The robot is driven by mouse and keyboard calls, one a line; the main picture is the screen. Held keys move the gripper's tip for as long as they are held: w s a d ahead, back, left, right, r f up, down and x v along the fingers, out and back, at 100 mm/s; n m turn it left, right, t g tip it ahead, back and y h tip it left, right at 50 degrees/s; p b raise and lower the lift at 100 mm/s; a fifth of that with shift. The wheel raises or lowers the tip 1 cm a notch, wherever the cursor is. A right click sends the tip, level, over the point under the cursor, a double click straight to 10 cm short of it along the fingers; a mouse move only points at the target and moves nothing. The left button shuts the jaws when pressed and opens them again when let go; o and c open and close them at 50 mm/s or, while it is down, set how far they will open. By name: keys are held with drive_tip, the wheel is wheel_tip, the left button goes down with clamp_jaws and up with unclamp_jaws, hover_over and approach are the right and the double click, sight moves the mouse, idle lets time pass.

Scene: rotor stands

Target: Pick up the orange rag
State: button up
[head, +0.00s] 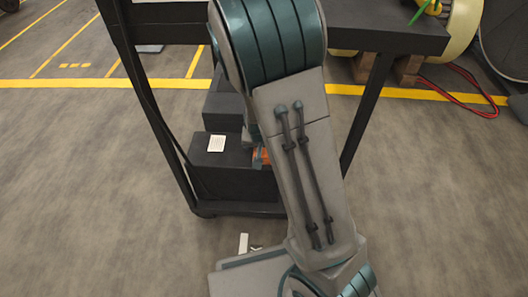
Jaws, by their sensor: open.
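A small orange patch (261,156) shows at the left edge of my arm, against the dark box under the table. It may be the orange rag, but my arm hides most of it and I cannot tell its shape. My arm rises through the middle of the head view and blocks what lies behind it. My gripper does not show.
A dark table (400,38) on slanted black legs stands ahead, with a low base bar. Stepped dark boxes (225,180), one bearing a white label (216,143), sit beneath it. A red cable (463,100) lies at right. Floor either side is clear.

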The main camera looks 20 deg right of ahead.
drive_tip(key=shift+w+f, duration=0.1)
drive_tip(key=shift+f, duration=0.25)
drive_tip(key=c, duration=1.1)
drive_tip(key=shift+r, duration=0.2)
